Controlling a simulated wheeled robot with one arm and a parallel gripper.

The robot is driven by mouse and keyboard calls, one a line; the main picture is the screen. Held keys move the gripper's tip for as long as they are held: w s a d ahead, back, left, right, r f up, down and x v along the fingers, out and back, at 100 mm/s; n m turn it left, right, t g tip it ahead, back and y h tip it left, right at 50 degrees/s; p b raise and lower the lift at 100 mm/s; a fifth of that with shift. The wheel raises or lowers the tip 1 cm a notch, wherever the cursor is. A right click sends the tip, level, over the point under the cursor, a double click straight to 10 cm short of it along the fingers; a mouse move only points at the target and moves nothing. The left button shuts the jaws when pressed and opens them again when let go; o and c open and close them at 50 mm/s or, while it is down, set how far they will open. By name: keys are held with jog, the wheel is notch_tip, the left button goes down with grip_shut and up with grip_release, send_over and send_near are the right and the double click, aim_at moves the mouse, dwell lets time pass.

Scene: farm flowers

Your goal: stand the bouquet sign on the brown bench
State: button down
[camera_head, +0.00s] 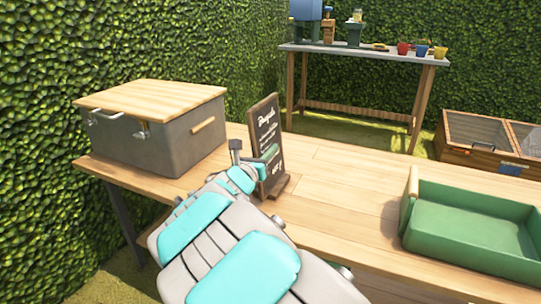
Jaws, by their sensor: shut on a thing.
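The bouquet sign (265,126) is a dark chalkboard with white writing in a wooden frame and foot. It stands upright, tilted slightly back, at the near part of the brown bench (335,190). Its foot (277,187) appears to be on the bench top, though my arm hides part of it and I cannot tell whether it touches. My gripper (258,163) is at the sign's lower left side and is shut on it. The fingertips are partly hidden by my own arm.
A grey box with a wooden lid (178,130) stands on the bench left of the sign. A green tray (470,225) sits at the right end. The bench between sign and tray is clear. A table with pots (365,55) stands behind, by the hedge.

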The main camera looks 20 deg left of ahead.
jog(key=c, duration=0.9)
grip_release()
jog(key=shift+f, duration=0.1)
jog(key=shift+r, duration=0.2)
jog(key=s, duration=0.8)
jog(key=s+a, duration=0.1)
jog(key=s, duration=0.3)
